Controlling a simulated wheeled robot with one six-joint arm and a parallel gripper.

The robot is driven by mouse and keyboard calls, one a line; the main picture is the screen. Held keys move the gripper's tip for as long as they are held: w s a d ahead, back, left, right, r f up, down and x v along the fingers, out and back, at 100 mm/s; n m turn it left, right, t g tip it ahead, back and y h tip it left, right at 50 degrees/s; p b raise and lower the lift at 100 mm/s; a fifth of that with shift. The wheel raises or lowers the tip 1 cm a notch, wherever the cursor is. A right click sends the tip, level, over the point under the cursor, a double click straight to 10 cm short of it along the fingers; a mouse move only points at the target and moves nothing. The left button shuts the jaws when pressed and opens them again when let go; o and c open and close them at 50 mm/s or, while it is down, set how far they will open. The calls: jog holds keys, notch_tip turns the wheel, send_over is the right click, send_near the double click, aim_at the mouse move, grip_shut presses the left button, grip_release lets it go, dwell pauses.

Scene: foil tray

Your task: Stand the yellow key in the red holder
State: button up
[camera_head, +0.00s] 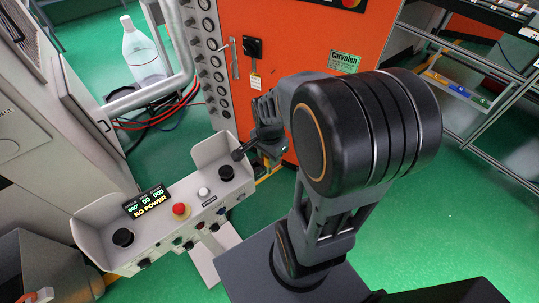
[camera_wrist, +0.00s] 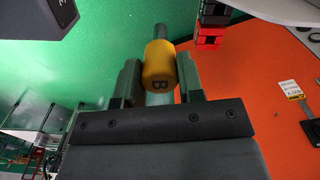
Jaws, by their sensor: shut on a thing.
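The yellow key (camera_wrist: 159,68) shows in the wrist view with a dark letter on its rounded head and a grey shaft pointing away from me. My gripper (camera_wrist: 158,84) is shut on its yellow head, one finger on each side. A red and black block (camera_wrist: 207,40) stands right of the key in the wrist view. It may be the red holder, but I cannot tell for sure.
The control panel (camera_head: 146,232) has raised end walls, black knobs and a red button (camera_head: 181,210), with a lit display (camera_head: 148,202) reading "NO POWER". An orange cabinet (camera_head: 290,45) stands close behind my gripper. A clear bottle (camera_head: 143,50) stands at the back left.

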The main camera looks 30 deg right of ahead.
dwell(0.3)
jog(key=f, duration=0.3)
jog(key=shift+s+d+b, duration=0.1)
jog(key=shift+d+b, duration=0.2)
jog(key=shift+d, duration=0.1)
jog(key=w+d+f, duration=0.4)
jog(key=w, duration=0.3)
jog(key=w+d+f+b, duration=0.1)
jog(key=w+d+f, duration=0.3)
jog(key=w, duration=0.4)
jog(key=shift+d+f, duration=0.15)
jog(key=shift+d, duration=0.5)
jog(key=shift+f, duration=0.1)
jog(key=shift+f+b, duration=2.5)
jog(key=shift+f, duration=0.8)
